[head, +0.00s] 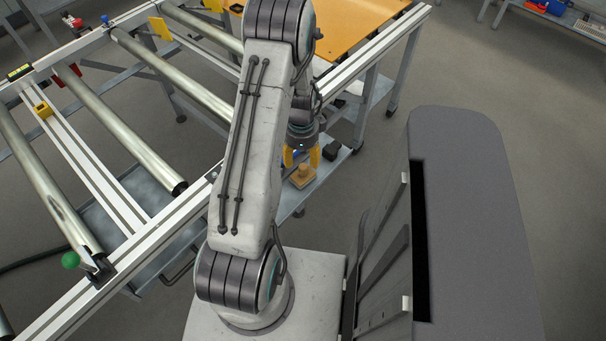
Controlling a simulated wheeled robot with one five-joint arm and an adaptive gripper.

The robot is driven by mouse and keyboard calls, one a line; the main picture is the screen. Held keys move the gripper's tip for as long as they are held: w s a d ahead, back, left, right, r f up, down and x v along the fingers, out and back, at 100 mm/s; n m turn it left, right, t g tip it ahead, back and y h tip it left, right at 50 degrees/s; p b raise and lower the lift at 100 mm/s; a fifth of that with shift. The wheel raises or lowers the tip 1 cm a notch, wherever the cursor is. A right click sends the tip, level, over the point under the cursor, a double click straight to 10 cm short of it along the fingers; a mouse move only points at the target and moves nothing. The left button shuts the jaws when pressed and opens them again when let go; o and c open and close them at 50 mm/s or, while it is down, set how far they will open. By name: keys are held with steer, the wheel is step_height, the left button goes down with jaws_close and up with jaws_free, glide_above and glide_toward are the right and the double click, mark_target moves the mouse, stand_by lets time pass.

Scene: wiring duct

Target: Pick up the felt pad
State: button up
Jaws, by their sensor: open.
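My gripper (301,162) shows just right of my upper arm, with its two yellow fingers apart and nothing seen between them. Just below the fingers is a small tan block (302,178) with a raised top, on a grey lower shelf (328,174) of the frame. It may be the felt pad, but at this size I cannot tell for sure. I cannot tell whether the fingers touch it. My arm hides part of the shelf to the left.
A small dark object (331,151) lies right of the tan block. The roller frame's pale rail (150,255) runs above the shelf level, with metal rollers (125,140) at left. An orange panel (350,22) lies on top at the back. Open floor (480,80) is at right.

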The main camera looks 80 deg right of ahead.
mark_target(303, 166)
steer(key=shift+s+d+f+p, duration=0.1)
steer(key=shift+f+p, duration=0.1)
steer(key=shift+f, duration=1.3)
steer(key=shift+s+d+f+p, duration=0.1)
steer(key=shift+f+p, duration=0.1)
steer(key=shift+f, duration=1.25)
jaws_close()
